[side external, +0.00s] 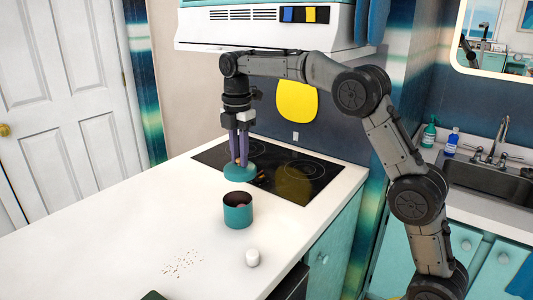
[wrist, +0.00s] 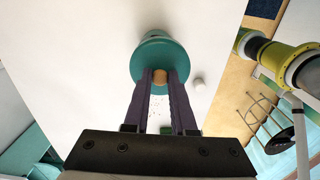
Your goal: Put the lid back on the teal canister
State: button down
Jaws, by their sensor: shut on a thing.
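The teal lid (side external: 238,174) is a round disc with a small wooden knob (wrist: 159,76). My gripper (side external: 239,161) points down and is shut on the knob, with a purple finger on each side. The lid shows against the near left edge of the cooktop in the side view; its exact height is hard to tell. The teal canister (side external: 238,215) stands upright and open on the white counter, nearer the camera than the lid. Its dark inside holds something reddish. In the wrist view the lid (wrist: 140,62) covers most of the canister (wrist: 155,38).
A small white cylinder (side external: 252,257) stands on the counter (side external: 120,235) near the canister. Dark crumbs (side external: 182,263) lie to its left. The black cooktop (side external: 315,172) is behind. The counter's left part is mostly clear.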

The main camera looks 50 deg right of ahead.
jog(key=shift+w+a+f, duration=0.2)
jog(key=shift+a+f, duration=0.05)
jog(key=shift+f, duration=0.4)
jog(key=shift+w+a+f, duration=0.2)
jog(key=shift+f, duration=0.4)
notch_tip(320, 180, down, 6)
jog(key=shift+f, duration=0.2)
dwell(1.8)
jog(key=shift+c, duration=0.9)
grip_release()
jog(key=shift+r, duration=0.1)
jog(key=shift+r, duration=3.45)
grip_shut()
